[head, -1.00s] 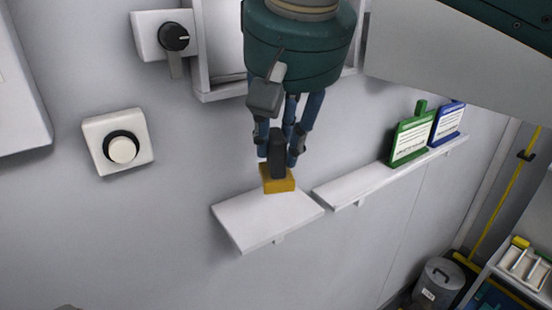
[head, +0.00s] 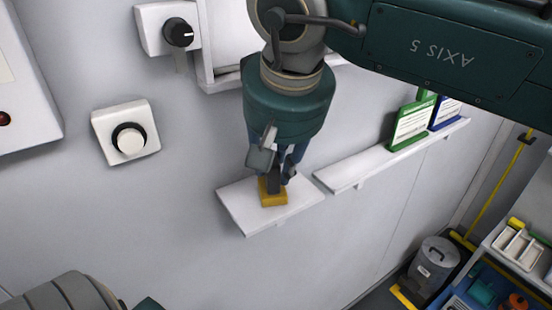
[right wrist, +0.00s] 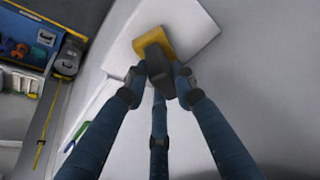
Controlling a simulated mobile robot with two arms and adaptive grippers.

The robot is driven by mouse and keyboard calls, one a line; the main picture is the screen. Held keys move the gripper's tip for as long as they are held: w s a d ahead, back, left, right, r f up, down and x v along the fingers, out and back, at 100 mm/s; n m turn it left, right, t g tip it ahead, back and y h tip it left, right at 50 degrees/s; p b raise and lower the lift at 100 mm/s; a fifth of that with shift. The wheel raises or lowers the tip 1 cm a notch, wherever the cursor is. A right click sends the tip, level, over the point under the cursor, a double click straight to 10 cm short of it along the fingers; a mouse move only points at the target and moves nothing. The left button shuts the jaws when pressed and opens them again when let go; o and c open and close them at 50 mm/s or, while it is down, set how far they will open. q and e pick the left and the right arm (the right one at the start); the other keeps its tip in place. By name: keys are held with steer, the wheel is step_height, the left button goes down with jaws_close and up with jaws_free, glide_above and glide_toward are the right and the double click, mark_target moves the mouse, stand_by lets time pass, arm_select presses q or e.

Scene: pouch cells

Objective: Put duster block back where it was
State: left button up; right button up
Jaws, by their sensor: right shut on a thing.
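The duster block has a yellow base (head: 272,197) and a dark grip on top. In the head view it is at the small white wall shelf (head: 240,214), upright, on or just above the shelf top; I cannot tell if it touches. My right gripper (head: 275,178) comes down from above and is shut on the dark grip. The right wrist view shows its fingers around the dark grip (right wrist: 157,62), with the yellow base (right wrist: 165,35) against the white shelf (right wrist: 200,30). My left gripper is not clearly in view; only a grey arm part shows at bottom left.
A longer white shelf (head: 350,174) to the right holds a green-framed card (head: 410,124) and a blue-framed card (head: 446,112). A round white knob (head: 129,140) and a black rotary switch (head: 178,33) are on the wall at left. A grey bin (head: 434,262) stands lower right.

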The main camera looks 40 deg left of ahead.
steer(key=shift+f, duration=0.1)
steer(key=o, duration=1)
steer(key=b+v, duration=0.2)
steer(key=v, duration=1)
steer(key=shift+w, duration=0.1)
